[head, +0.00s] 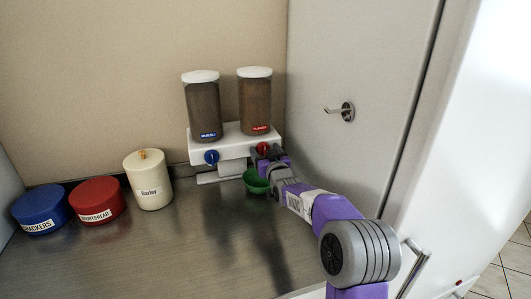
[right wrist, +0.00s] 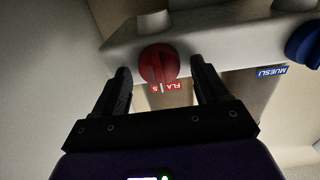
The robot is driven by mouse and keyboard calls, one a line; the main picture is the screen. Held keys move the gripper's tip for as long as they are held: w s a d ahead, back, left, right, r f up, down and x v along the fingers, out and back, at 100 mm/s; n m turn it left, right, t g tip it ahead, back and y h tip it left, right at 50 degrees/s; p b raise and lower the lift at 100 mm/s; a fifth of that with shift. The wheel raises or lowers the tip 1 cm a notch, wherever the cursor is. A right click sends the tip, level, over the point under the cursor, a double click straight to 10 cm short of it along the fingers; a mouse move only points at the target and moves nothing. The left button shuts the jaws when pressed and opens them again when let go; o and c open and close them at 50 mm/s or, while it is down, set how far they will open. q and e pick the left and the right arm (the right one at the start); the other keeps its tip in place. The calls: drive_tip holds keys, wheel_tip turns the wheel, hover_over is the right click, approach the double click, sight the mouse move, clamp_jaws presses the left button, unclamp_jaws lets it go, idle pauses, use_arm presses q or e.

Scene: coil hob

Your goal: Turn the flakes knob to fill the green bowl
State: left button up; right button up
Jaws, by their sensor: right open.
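The dispenser (head: 232,141) stands at the back of the counter with two clear canisters. The right canister (head: 255,104) has a red label and the red flakes knob (head: 263,148) below it. The green bowl (head: 256,181) sits under the red knob, partly hidden by my right arm. In the right wrist view the red knob (right wrist: 158,64) lies between the fingertips of my right gripper (right wrist: 162,80). The jaws are open, with a gap on both sides of the knob. My left gripper is not in view.
The left canister (head: 204,112) has a blue label and a blue knob (head: 211,157). A cream barley jar (head: 149,182), a red tin (head: 97,203) and a blue tin (head: 40,211) stand at the left. A wall with a hook (head: 346,111) closes the right side. The front counter is clear.

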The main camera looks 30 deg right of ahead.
drive_tip(key=c, duration=1)
drive_tip(key=m+b, duration=0.2)
drive_tip(key=m, duration=0.1)
drive_tip(key=m+b, duration=0.2)
drive_tip(key=m, duration=0.2)
drive_tip(key=m+b, duration=0.3)
drive_tip(key=shift+d+f+m, duration=0.15)
drive_tip(key=shift+d+m, duration=0.1)
drive_tip(key=shift+m, duration=0.15)
drive_tip(key=m, duration=0.6)
drive_tip(key=shift+f+m, duration=0.1)
drive_tip(key=shift+m, duration=0.3)
